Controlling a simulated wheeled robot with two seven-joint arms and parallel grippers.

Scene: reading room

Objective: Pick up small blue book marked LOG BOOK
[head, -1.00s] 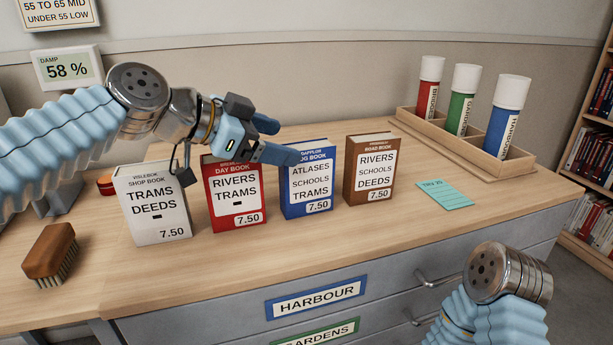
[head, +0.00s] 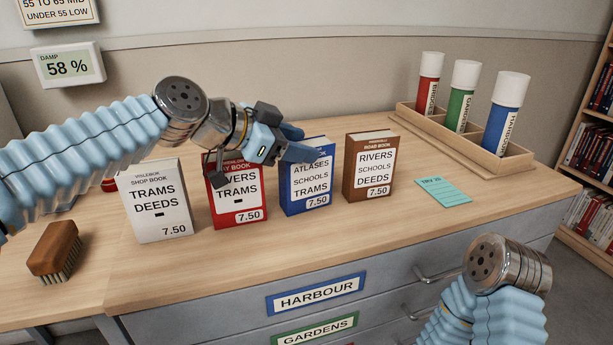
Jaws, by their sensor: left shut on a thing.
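The small blue book (head: 306,190) stands upright on the counter, third from the left in a row of books. Its white label reads ATLASES, SCHOOLS, TRAMS and 7.50; the gripper covers part of its top heading. My left gripper (head: 304,143) comes in from the left at the book's top edge, one finger in front and one behind. It is shut on the blue book. Whether the book has left the counter cannot be told. My right arm shows at the lower right, but its gripper is out of view.
A red book (head: 238,203) stands close on the left under my left wrist, with a white book (head: 158,205) beyond it. A brown book (head: 370,170) stands on the right. A wooden brush (head: 55,252), a teal card (head: 443,192) and a wooden rack (head: 470,150) of tubes share the counter.

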